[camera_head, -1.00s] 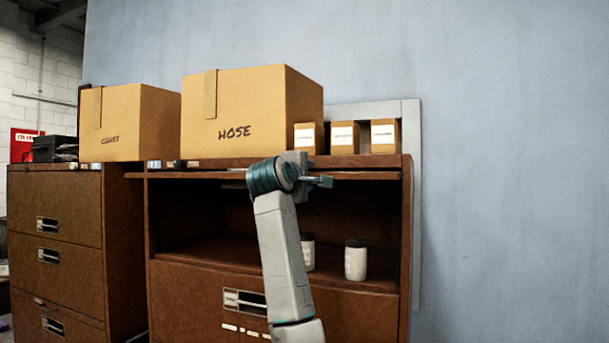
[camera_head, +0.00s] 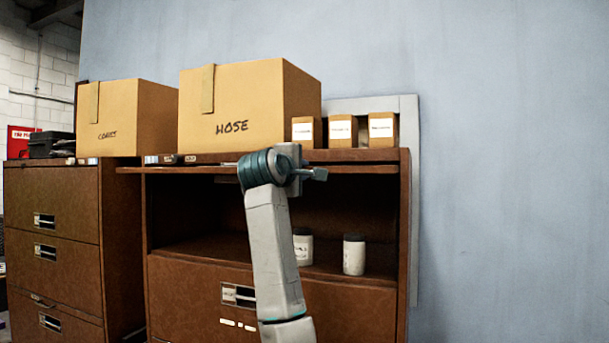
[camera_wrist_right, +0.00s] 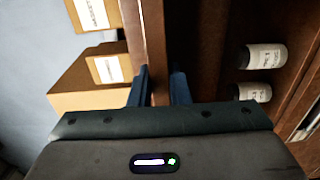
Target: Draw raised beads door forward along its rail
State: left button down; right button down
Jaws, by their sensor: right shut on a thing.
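The raised beads door (camera_head: 205,170) shows as a thin brown panel edge-on under the top of the brown cabinet (camera_head: 402,230). Its front edge sticks out a little past the cabinet at the left. My right gripper (camera_head: 318,174) is at this front edge, right of its middle. In the right wrist view my fingers (camera_wrist_right: 160,88) stand on either side of a brown edge (camera_wrist_right: 154,50) and are shut on it. The rail is hidden inside the cabinet. My left gripper is not in view.
Boxes marked HOSE (camera_head: 240,110) and CONES (camera_head: 125,118), and small labelled boxes (camera_head: 343,131), stand on top, close above the gripper. White jars (camera_head: 354,255) stand on the open shelf below. A drawer cabinet (camera_head: 50,210) is at left.

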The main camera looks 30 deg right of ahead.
jog(key=shift+b+v, duration=0.85)
jog(key=shift+v, duration=1.65)
jog(key=shift+r, duration=0.1)
jog(key=shift+a, duration=0.1)
jog(key=b+v, duration=0.2)
jog(key=v, duration=0.5)
jog(key=shift+r, duration=0.1)
